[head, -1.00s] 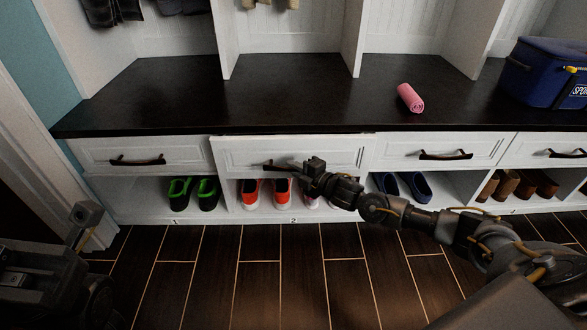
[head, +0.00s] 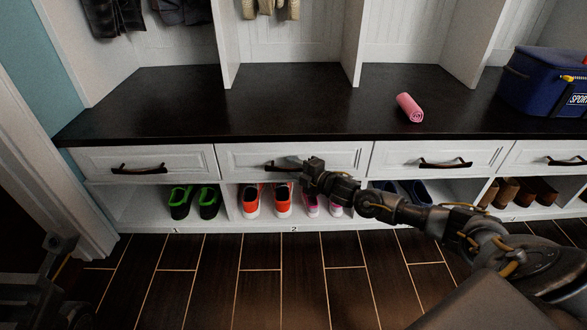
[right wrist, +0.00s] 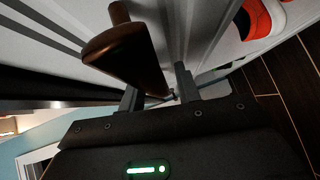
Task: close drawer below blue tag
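The second drawer from the left (head: 325,158) is white with a dark handle (head: 280,166) and sits above the cubby marked 2. Its front looks flush with its neighbours. My right gripper (head: 312,165) is at the right end of this handle. In the right wrist view the brown handle (right wrist: 125,52) looms close at the fingers. The two fingers (right wrist: 158,88) stand apart with a gap between them; I cannot tell whether they touch the handle. My left gripper (head: 62,247) is dark and partly cut off at the lower left, away from the drawers. No blue tag shows.
A dark bench top (head: 250,100) runs above the drawers, with a pink roll (head: 409,107) and a blue bag (head: 545,82) on it. Green-lined shoes (head: 195,201) and orange shoes (head: 266,200) stand in the cubbies below. The wooden floor in front is clear.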

